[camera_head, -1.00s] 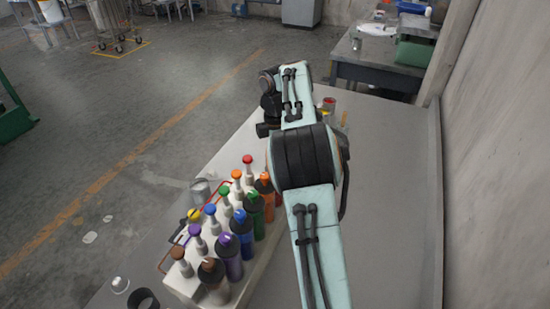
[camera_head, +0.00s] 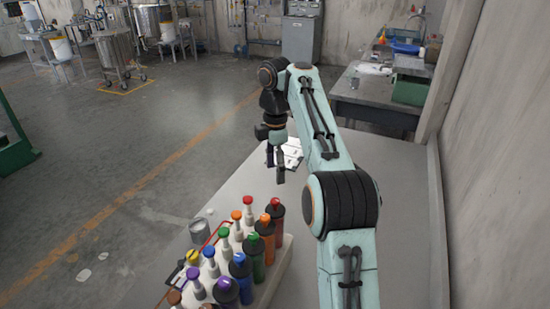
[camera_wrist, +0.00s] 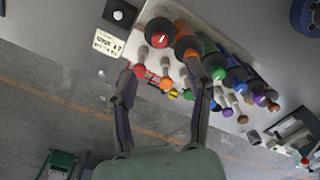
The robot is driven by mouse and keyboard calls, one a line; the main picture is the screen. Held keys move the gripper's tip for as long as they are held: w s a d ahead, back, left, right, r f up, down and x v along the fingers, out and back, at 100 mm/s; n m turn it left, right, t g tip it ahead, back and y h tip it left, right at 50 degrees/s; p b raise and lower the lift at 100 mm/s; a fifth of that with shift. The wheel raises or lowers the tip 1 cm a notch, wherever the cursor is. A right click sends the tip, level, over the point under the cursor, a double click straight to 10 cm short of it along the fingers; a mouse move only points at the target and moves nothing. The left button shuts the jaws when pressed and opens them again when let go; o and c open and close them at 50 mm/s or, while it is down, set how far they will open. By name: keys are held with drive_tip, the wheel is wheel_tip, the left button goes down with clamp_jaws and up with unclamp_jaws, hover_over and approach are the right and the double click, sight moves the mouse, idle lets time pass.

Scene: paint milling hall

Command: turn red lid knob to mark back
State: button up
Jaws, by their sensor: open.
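A rack (camera_head: 287,262) on the bench holds dark bottles with coloured lids and a row of slender pale stems with coloured knobs. At its far end stand a dark bottle with a red lid (camera_head: 276,202) and a stem with a red knob (camera_head: 248,200). In the wrist view the bottle's red lid (camera_wrist: 158,38) carries a pale mark; the stem's red knob (camera_wrist: 139,71) is close by the left finger. My gripper (camera_head: 275,163) is open and empty, beyond and above the rack's far end. In the wrist view my gripper's fingers (camera_wrist: 162,68) spread below the red lid, apart from it.
A grey can (camera_head: 200,230) stands left of the rack. A wall bounds the bench on the right. Bare bench lies right of the rack.

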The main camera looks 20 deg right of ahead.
drive_tip(key=shift+r, duration=1.3)
drive_tip(key=shift+a, duration=0.15)
drive_tip(key=s+a+r+t, duration=0.2)
drive_tip(key=s+a+r, duration=0.6)
drive_tip(key=s+r, duration=0.25)
drive_tip(key=s+a+f+m+g, duration=0.1)
drive_tip(key=s+f+m, duration=0.1)
drive_tip(key=s, duration=0.3)
drive_tip(key=s+a+f+m, duration=0.1)
drive_tip(key=s+a+f, duration=0.1)
drive_tip(key=s, duration=0.4)
drive_tip(key=s+f+m+g, duration=0.1)
drive_tip(key=s+f+m, duration=1)
drive_tip(key=f, duration=0.5)
drive_tip(key=shift+s+d+f+m+y, duration=0.15)
drive_tip(key=shift+d+f+m+y, duration=0.25)
drive_tip(key=shift+m, duration=1)
